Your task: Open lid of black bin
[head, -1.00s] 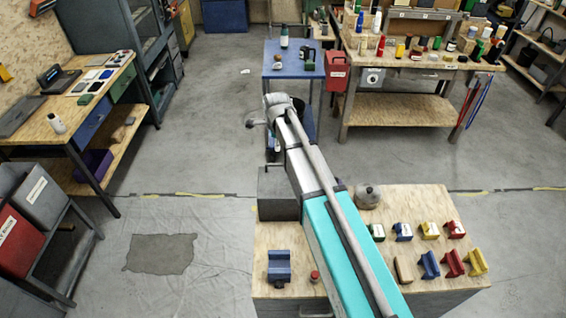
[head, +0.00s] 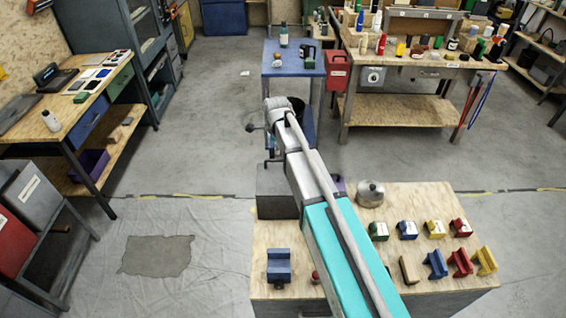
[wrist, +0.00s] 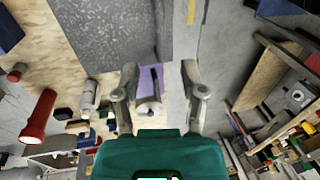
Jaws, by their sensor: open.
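A dark, round-topped container (head: 298,104), which may be the black bin, shows in the head view just beyond the bend of my arm. It is mostly hidden by the arm, and I cannot tell how its lid stands. My gripper (wrist: 160,82) is open in the wrist view, its two fingers spread wide with nothing held between them. A purple thing (wrist: 147,84) shows beyond the gap between the fingers, apart from them as far as I can tell. In the head view the arm hides the gripper.
A dark grey box (head: 274,192) stands at the wooden worktable's (head: 345,215) far left edge. A blue table (head: 293,66) stands ahead. The floor at left centre is free.

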